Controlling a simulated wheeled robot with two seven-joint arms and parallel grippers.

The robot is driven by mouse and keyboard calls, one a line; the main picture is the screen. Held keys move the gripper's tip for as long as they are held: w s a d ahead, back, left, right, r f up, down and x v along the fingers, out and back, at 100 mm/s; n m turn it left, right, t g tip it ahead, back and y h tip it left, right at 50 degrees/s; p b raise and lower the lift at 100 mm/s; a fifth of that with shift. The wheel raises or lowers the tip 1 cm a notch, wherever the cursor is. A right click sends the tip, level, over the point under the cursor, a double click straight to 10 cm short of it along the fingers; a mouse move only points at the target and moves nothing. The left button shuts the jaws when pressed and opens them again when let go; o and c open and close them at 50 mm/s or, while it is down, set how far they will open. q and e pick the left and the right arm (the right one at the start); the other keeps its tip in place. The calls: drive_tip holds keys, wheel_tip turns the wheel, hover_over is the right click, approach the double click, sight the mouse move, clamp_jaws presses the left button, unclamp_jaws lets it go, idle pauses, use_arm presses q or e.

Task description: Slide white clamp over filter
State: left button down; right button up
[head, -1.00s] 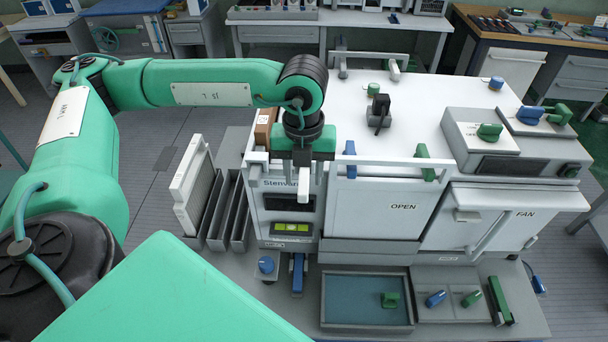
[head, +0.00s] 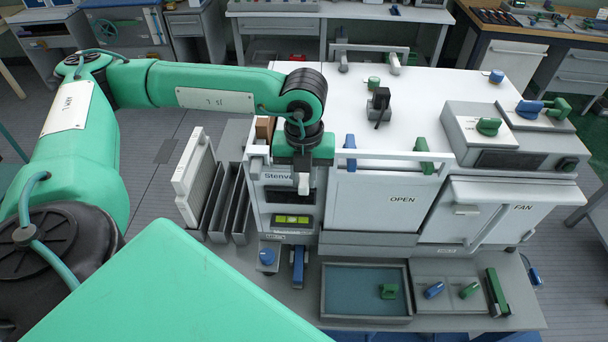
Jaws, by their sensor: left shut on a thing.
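My left gripper (head: 303,181) points down at the front top edge of the white cabinet's left bay. It is shut on the white clamp (head: 258,150), a pale bar along that edge; my gripper and wrist hide much of it. A brown block (head: 265,127), perhaps the edge of a filter, shows behind the bar's left part. A white framed filter panel (head: 193,178) stands upright in the grey rack left of the cabinet. My right gripper is not in view.
The cabinet (head: 440,95) fills the middle, with blue and green handles on its OPEN panel (head: 388,203). A grey rack (head: 238,205) stands at its left. A blue-lined tray (head: 345,292) with a green knob lies in front.

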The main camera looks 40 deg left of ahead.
use_arm(q)
drive_tip(key=w+b, duration=0.1)
drive_tip(key=w+a+b, duration=0.1)
drive_tip(key=shift+w+a+f, duration=0.2)
drive_tip(key=shift+w+a, duration=0.1)
drive_tip(key=shift+w, duration=0.05)
drive_tip(key=shift+w+a+r, duration=0.1)
drive_tip(key=shift+w+a, duration=0.1)
drive_tip(key=shift+r, duration=0.2)
drive_tip(key=c, duration=1.4)
unclamp_jaws()
drive_tip(key=shift+o, duration=0.6)
drive_tip(key=shift+w+a+f, duration=0.1)
drive_tip(key=shift+w, duration=0.05)
